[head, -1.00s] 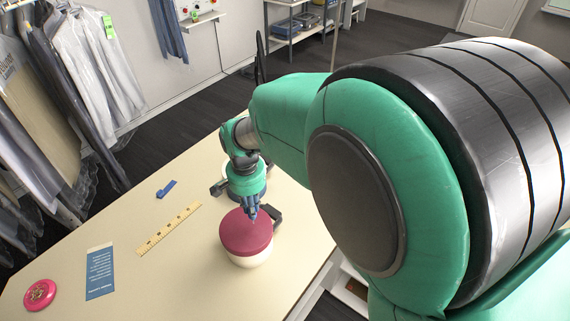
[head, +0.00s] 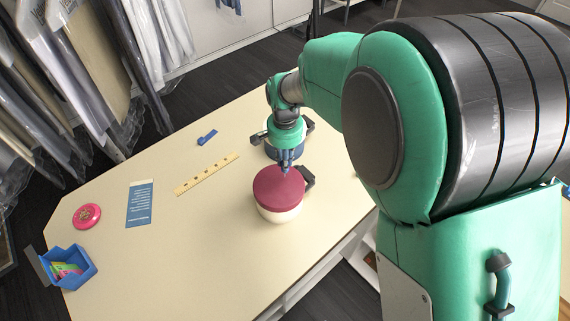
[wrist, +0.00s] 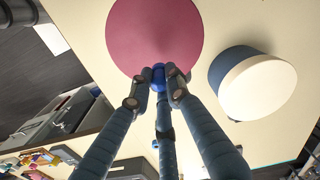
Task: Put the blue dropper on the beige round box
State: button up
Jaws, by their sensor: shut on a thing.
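My gripper (head: 286,168) points down over the back part of the round box with a maroon lid (head: 277,189) and a cream body. Its fingers are shut on the blue dropper (wrist: 158,77), whose small blue end shows between the fingertips in the wrist view. The rest of the dropper is hidden by the fingers. The maroon lid (wrist: 150,35) lies just beyond the fingertips in the wrist view; I cannot tell whether the dropper touches it. A second round box (wrist: 262,88) with a beige lid and blue side stands to the right there; in the head view my gripper mostly covers it.
On the table (head: 225,230) lie a yellow ruler (head: 207,174), a blue card (head: 139,204), a small blue item (head: 207,137) and a pink round tin (head: 87,216). A blue open bin (head: 70,268) is at the left edge. Garments hang behind the table's left side.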

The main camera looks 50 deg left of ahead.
jog(key=shift+f, duration=0.75)
jog(key=shift+f, duration=0.15)
jog(key=o, duration=0.8)
notch_tip(320, 180, up, 12)
jog(key=shift+r+b, duration=0.15)
jog(key=shift+b, duration=0.2)
dwell(0.5)
